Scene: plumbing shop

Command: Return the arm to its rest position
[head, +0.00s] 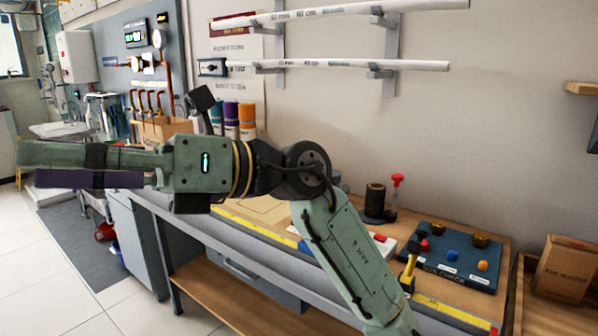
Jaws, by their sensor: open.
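My arm crosses the middle of the head view, raised in front of the workbench. My gripper (82,166) points to the left, its two long fingers lying one above the other with a narrow gap. Nothing shows between the fingers. The gripper appears clear of the bench, over the floor side at the left. My arm hides part of the bench top and some of what stands behind it.
The workbench (262,322) carries a dark tray (455,268) with small coloured parts, a black cylinder (375,200) and a red-topped item (397,182). White pipes (340,65) rest on wall brackets. A cardboard box (565,268) stands right. Tiled floor (40,270) is open at lower left.

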